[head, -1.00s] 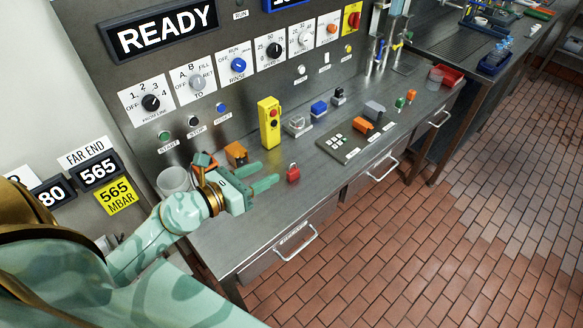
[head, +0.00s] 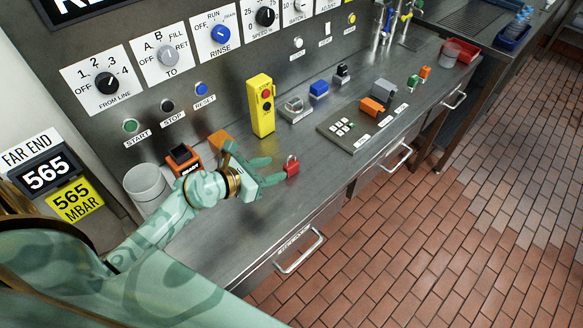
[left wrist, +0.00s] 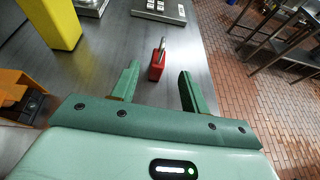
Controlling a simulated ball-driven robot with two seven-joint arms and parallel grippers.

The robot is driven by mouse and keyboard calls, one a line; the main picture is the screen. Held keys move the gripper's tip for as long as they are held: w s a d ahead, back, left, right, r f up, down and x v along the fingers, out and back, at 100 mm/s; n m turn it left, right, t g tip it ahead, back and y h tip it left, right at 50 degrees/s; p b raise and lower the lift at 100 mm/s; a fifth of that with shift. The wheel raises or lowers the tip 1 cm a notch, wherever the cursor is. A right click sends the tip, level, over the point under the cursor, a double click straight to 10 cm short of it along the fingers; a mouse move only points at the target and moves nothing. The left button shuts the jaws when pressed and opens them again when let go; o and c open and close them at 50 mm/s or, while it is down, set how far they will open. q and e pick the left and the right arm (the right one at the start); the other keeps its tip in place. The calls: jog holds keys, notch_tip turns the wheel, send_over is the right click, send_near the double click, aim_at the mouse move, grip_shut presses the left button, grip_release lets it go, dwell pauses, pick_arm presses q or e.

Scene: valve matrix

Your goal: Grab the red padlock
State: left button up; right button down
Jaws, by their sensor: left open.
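The red padlock (head: 292,168) stands on the steel worktop near its front edge, its shackle up. In the left wrist view the padlock (left wrist: 156,70) lies just beyond and between the two green fingertips, apart from both. My left gripper (head: 273,170) is open and empty, low over the worktop, with its fingers pointing at the padlock. It also shows in the left wrist view (left wrist: 159,75). My right gripper is not in view.
A yellow button box (head: 261,106) stands behind the gripper. An orange block (head: 220,141) and a white cup (head: 148,184) are near my left arm. A grey key panel (head: 345,130) lies to the right. The worktop's front edge is close to the padlock.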

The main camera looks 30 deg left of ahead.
aim_at(286, 164)
pick_arm(q)
jog(key=x, duration=0.4)
jog(key=shift+w+f+b, duration=0.15)
jog(key=shift+f+b, duration=0.05)
jog(key=shift+b, duration=0.1)
jog(key=b+x, duration=0.1)
jog(key=x, duration=0.4)
jog(key=shift+f+b, duration=0.25)
jog(key=shift+b, duration=0.05)
jog(key=shift+r, duration=0.1)
grip_shut()
